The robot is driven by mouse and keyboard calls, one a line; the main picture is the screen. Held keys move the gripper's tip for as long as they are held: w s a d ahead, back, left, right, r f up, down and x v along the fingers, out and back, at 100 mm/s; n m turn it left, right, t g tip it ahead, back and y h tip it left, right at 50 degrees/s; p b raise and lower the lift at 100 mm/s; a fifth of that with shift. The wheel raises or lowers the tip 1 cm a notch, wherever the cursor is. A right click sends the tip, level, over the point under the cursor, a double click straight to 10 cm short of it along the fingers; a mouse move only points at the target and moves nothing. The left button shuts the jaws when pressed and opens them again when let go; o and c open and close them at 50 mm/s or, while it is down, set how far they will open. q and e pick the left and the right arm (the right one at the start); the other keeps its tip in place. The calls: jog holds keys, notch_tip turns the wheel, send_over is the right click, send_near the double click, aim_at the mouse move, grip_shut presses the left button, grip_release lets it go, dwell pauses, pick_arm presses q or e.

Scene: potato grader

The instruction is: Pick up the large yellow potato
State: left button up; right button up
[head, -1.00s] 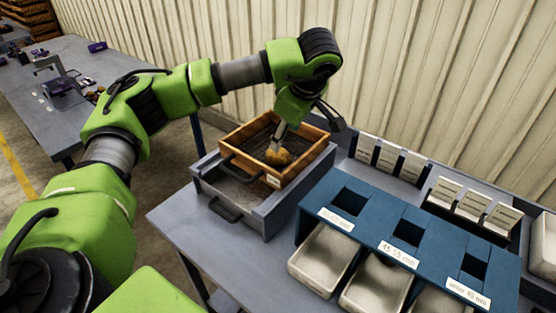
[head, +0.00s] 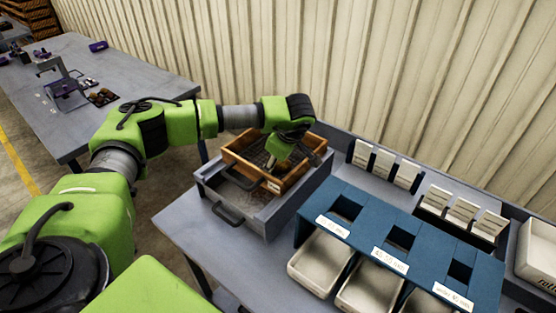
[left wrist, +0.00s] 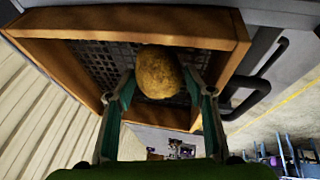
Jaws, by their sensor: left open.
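The large yellow potato (left wrist: 158,72) lies in a wooden crate with a dark mesh bottom. The crate's rim shows in the left wrist view (left wrist: 130,24) and in the head view (head: 240,168). My left gripper (left wrist: 164,88) is open, with one finger on each side of the potato. I cannot tell whether the fingers touch it. In the head view my left gripper (head: 272,160) reaches down into the crate, and the potato is hard to make out there. My right gripper is not in view.
The crate sits on a grey drawer-like box with dark handles (head: 228,215). To the right stands a blue grader (head: 375,225) with square openings and pale bins (head: 320,262) in front. White cards (head: 385,165) stand behind it. Another table (head: 120,75) is at the back left.

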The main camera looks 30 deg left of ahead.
pick_arm(q)
jog(key=shift+d, duration=0.1)
jog(key=c, duration=1)
